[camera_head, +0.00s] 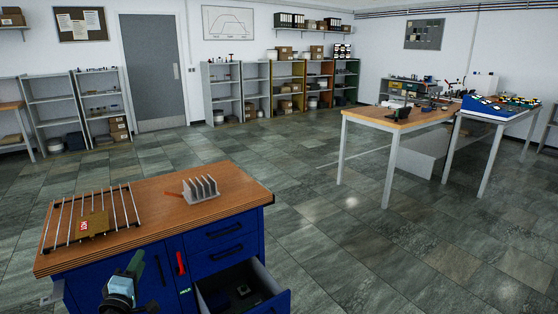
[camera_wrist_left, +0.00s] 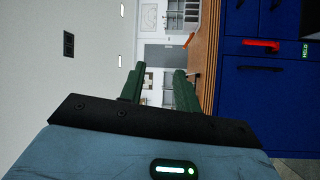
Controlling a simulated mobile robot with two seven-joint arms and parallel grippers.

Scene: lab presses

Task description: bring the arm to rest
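My left gripper (camera_head: 135,264) is low in the head view, in front of the blue cabinet (camera_head: 216,238) and below its wooden top. In the left wrist view its two green fingers (camera_wrist_left: 158,86) stand apart with nothing between them. The cabinet front shows there at the right, beside the fingers, with a red handle (camera_wrist_left: 261,45) and a green "HELD" label. The gripper looks clear of the cabinet, though the exact gap is hard to tell. My right gripper is in neither view.
An open drawer (camera_head: 277,281) juts from the cabinet with a dark object inside. A wire rack (camera_head: 58,222) and a grey slotted holder (camera_head: 201,188) stand on the top. Another workbench (camera_head: 390,119) is far right. Open floor lies between.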

